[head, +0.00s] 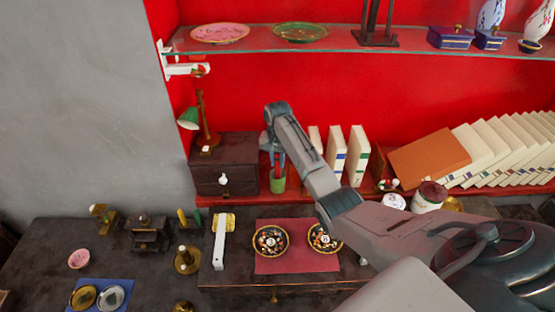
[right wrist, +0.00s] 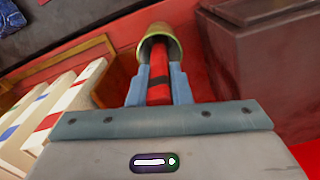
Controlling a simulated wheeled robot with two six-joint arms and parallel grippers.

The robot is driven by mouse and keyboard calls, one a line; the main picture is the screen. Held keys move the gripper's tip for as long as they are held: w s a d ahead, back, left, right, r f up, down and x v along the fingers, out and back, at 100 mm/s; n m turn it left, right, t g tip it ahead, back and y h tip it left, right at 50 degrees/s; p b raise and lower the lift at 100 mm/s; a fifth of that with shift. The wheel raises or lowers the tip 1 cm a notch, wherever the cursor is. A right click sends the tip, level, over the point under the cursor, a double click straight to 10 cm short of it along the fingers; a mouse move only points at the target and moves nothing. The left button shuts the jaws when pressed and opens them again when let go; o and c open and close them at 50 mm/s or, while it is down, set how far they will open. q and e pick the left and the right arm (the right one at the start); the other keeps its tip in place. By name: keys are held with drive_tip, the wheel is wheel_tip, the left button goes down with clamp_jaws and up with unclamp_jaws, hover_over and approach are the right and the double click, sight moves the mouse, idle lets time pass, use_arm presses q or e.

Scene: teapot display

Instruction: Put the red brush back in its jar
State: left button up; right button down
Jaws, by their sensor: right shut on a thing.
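The red brush (right wrist: 159,80), with dark bands, is held between the two blue fingers of my right gripper (right wrist: 159,88). In the right wrist view its far end reaches into the mouth of the olive-green jar (right wrist: 162,35); how deep it sits is hidden. In the head view the jar (head: 278,183) stands on the red shelf, and my right gripper (head: 274,155) points down just above it, shut on the brush. My left gripper is not in view.
A dark wooden box (head: 222,160) stands close to the left of the jar. White books (head: 335,150) stand to its right. A green lamp (head: 190,117) is on the box. A glass shelf (head: 350,42) with plates runs above. Two patterned bowls (head: 270,241) sit below on a red mat.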

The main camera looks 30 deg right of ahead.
drive_tip(key=c, duration=1.3)
unclamp_jaws()
drive_tip(key=shift+f, duration=0.15)
wheel_tip(320, 180, up, 6)
drive_tip(key=b, duration=0.3)
wheel_tip(320, 180, up, 6)
drive_tip(key=shift+f+p, duration=0.25)
drive_tip(key=shift+p, duration=0.7)
drive_tip(key=shift+r+p, duration=0.5)
drive_tip(key=shift+f, duration=0.1)
